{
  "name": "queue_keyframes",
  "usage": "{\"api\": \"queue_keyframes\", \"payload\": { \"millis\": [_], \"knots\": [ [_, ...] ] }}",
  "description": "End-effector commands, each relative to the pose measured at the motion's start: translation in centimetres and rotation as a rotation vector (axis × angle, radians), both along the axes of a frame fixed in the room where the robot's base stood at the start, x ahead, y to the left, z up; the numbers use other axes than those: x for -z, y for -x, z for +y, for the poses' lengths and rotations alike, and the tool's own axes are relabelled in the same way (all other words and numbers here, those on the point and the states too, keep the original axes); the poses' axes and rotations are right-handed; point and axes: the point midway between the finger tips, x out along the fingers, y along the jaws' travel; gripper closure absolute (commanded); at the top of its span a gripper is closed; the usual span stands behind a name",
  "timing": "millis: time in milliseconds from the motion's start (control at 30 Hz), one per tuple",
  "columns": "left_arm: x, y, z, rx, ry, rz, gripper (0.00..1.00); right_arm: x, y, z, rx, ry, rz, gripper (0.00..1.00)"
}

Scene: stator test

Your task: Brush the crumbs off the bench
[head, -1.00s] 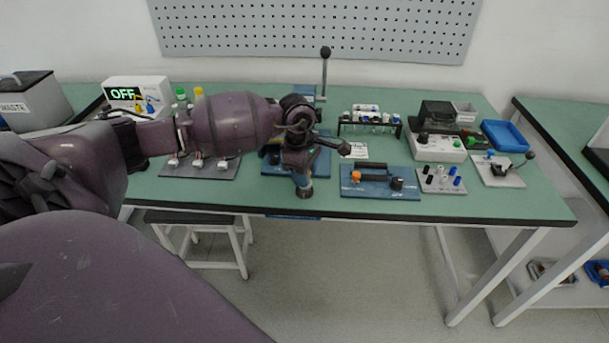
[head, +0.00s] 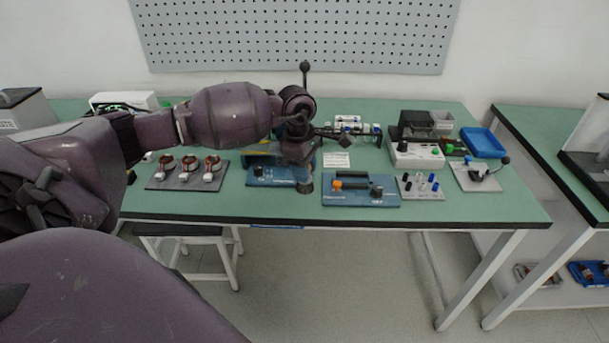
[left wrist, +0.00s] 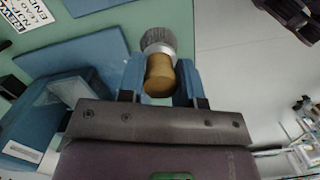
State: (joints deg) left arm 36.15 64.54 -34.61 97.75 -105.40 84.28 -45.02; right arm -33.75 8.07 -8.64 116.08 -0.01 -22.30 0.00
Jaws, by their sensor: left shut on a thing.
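The bench (head: 450,208) has a green top with a dark front edge. My left gripper (head: 304,184) is low near the front of the bench, beside the right end of a blue board (head: 268,175). In the left wrist view, its blue fingers (left wrist: 160,82) are shut on a brush (left wrist: 159,74) with a wooden handle and grey bristles. The bristles point away from the gripper, close to the bench's front edge. I cannot make out any crumbs in these views.
Three copper-wound parts on a dark plate (head: 187,180) lie left of the gripper. To its right are a blue fixture (head: 360,200), a plug board (head: 420,187), a lever unit (head: 475,176) and a blue tray (head: 483,142). A stool (head: 188,230) stands below.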

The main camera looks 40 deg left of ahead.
Motion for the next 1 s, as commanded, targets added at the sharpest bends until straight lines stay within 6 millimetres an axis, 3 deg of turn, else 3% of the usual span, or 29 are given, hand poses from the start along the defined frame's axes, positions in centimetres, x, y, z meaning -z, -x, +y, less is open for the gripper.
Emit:
{"api": "queue_keyframes", "payload": {
  "millis": [300,867,1000],
  "knots": [
    [-2.8,0.1,0.4,-0.007,-0.001,-0.001,0.92,-0.9,-0.2,-0.1,0.001,0.001,-0.01,0.52],
    [-2.8,0.1,0.4,-0.008,-0.001,0.001,0.92,-0.9,-0.1,-0.3,-0.001,0.004,-0.011,0.52],
    [-3.7,-0.2,0.2,-0.004,0.0,-0.001,0.92,-1.2,-0.1,-0.3,-0.001,0.004,-0.013,0.52]
  ]
}}
